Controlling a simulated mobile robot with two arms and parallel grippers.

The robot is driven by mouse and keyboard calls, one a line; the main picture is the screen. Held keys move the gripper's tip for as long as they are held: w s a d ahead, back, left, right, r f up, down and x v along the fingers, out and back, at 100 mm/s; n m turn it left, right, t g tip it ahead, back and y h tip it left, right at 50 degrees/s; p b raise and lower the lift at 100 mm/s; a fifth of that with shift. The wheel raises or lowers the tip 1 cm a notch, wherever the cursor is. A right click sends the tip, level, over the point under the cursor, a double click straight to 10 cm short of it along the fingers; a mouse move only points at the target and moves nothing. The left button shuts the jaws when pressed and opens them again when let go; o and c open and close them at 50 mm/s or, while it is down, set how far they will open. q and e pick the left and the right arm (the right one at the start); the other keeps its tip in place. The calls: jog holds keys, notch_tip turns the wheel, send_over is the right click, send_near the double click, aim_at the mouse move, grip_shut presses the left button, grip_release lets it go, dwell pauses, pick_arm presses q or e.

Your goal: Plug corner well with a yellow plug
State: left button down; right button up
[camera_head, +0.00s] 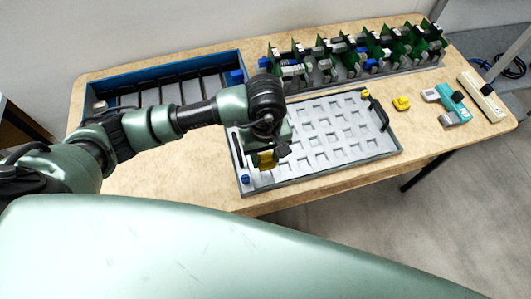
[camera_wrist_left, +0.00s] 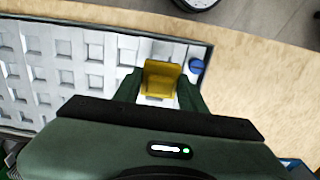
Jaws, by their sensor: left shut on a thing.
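My left gripper (camera_head: 273,154) is shut on a yellow plug (camera_head: 266,160), over the near-left part of the grey tray (camera_head: 325,168) with its grid of square wells. In the left wrist view the yellow plug (camera_wrist_left: 161,78) sits between the two green fingers, near the tray's corner with a blue knob (camera_wrist_left: 196,65). The well beneath the plug is mostly hidden, and I cannot tell whether the plug touches the tray. Another yellow plug (camera_head: 401,103) lies on the table right of the tray. A small yellow piece (camera_head: 365,93) shows at the tray's far-right corner. My right gripper is not in view.
A blue-rimmed bin (camera_head: 160,75) with dark dividers stands at the back left. A rack of green boards (camera_head: 350,58) stands behind the tray. A teal-and-white device (camera_head: 447,104) and a cream bar (camera_head: 482,97) lie at the right. Bare table (camera_head: 170,170) shows left of the tray.

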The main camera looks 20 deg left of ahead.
aim_at(266, 175)
pick_arm(q)
jog(key=shift+f+b, duration=0.4)
jog(key=shift+f, duration=0.75)
jog(key=shift+f+b, duration=0.35)
jog(key=shift+f, duration=0.4)
jog(key=shift+f+b, duration=0.7)
jog(key=shift+b, duration=0.1)
jog(key=shift+f+b, duration=0.3)
jog(key=shift+b, duration=0.05)
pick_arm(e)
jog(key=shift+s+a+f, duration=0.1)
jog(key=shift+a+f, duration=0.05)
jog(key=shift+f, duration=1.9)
pick_arm(q)
jog(key=shift+f+b, duration=0.3)
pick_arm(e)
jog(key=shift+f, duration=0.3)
pick_arm(q)
jog(key=shift+s, duration=0.1)
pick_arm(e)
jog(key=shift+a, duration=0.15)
pick_arm(q)
jog(key=c, duration=0.7)
grip_release()
jog(key=shift+f, duration=0.15)
jog(key=shift+c, duration=0.2)
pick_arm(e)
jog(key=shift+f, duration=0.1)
